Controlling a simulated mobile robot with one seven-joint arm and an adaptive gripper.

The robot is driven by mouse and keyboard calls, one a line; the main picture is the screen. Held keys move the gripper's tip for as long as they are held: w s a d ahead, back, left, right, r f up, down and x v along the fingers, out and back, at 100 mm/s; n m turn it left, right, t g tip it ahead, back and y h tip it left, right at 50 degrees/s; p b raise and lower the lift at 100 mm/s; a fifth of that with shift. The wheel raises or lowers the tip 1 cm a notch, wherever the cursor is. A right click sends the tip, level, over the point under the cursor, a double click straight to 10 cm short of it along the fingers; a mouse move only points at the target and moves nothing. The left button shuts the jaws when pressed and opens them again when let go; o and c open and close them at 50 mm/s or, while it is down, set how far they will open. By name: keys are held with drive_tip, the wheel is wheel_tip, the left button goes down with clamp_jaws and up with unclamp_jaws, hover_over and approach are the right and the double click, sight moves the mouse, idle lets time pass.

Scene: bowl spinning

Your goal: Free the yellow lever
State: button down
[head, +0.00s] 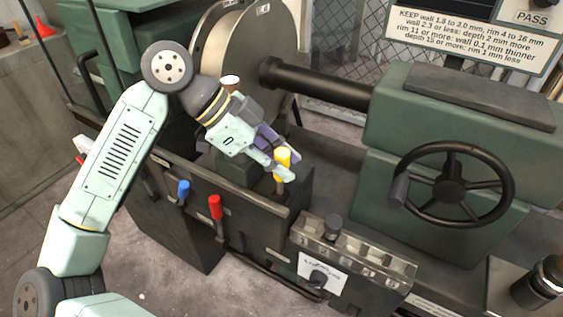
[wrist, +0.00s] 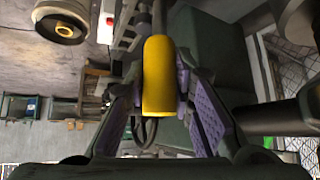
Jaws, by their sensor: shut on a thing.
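The yellow lever (head: 282,156) stands upright on the front of the green lathe, to the right of the red and blue levers. My gripper (head: 288,165) reaches down to it from the upper left, with a finger on either side of its knob, and is shut on it. In the wrist view the yellow knob (wrist: 158,75) fills the space between the purple finger pads (wrist: 160,95). The lower part of the lever's stem is partly hidden in the wrist view.
A red lever (head: 215,207) and a blue lever (head: 184,188) stand to the left on the same front ledge. A black handwheel (head: 452,187) is on the right. A box with a dial (head: 318,278) sits below. A round metal disc (head: 232,52) is behind my gripper.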

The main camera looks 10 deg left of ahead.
drive_tip(key=c, duration=1.4)
unclamp_jaws()
drive_tip(key=shift+o, duration=0.2)
drive_tip(key=v, duration=1.2)
drive_tip(key=shift+c, duration=0.2)
